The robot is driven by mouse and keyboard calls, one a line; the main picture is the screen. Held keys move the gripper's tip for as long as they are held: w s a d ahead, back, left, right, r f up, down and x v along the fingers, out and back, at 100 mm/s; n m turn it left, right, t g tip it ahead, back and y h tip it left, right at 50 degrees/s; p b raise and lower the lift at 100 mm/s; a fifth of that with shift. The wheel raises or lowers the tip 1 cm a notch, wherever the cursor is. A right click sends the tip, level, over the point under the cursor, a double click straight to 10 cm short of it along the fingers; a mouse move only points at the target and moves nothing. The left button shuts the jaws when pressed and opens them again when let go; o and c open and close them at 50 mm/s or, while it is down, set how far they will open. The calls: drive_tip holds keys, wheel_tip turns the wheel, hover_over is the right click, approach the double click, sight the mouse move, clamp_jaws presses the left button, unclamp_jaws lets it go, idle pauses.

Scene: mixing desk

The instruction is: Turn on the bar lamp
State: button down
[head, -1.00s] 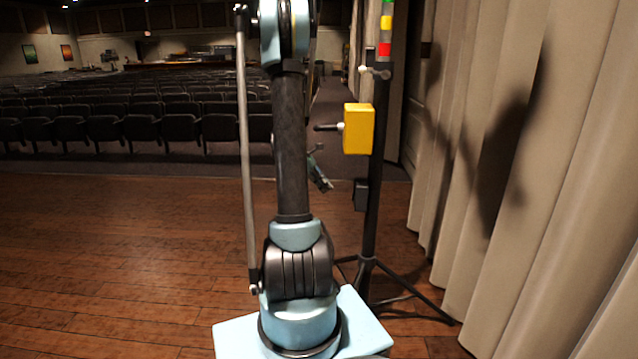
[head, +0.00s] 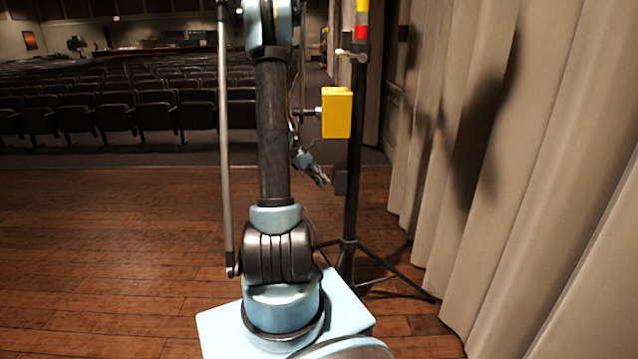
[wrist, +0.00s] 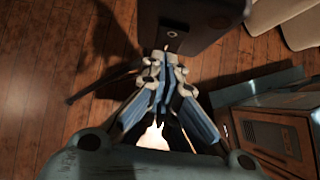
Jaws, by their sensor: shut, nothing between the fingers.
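A black upright stand (head: 353,150) on tripod legs carries stacked coloured lamp segments (head: 361,30) at its top; only yellow and red show, and the top is cut off. A yellow box (head: 336,112) with a dark lever (head: 306,112) is fixed partway up. A small dark box (head: 340,183) sits lower on the pole. My gripper (head: 323,180) is just left of this dark box. In the wrist view my gripper (wrist: 163,62) is shut and empty, its tips close to a dark box (wrist: 205,22) with a small light-coloured detail (wrist: 172,34) on its face. I cannot tell whether they touch.
A beige curtain (head: 520,150) hangs along the right, close to the stand. Rows of dark seats (head: 130,110) stand beyond the wooden floor (head: 110,240), which is clear on the left. In the wrist view, a brownish box-like object (wrist: 275,135) lies at right.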

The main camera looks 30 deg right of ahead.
drive_tip(key=shift+d, duration=0.1)
drive_tip(key=shift+s+d+f, duration=0.15)
drive_tip(key=shift+d+f, duration=0.1)
drive_tip(key=shift+d, duration=0.05)
drive_tip(key=shift+r, duration=0.2)
drive_tip(key=shift+r, duration=0.65)
drive_tip(key=shift+a, duration=0.1)
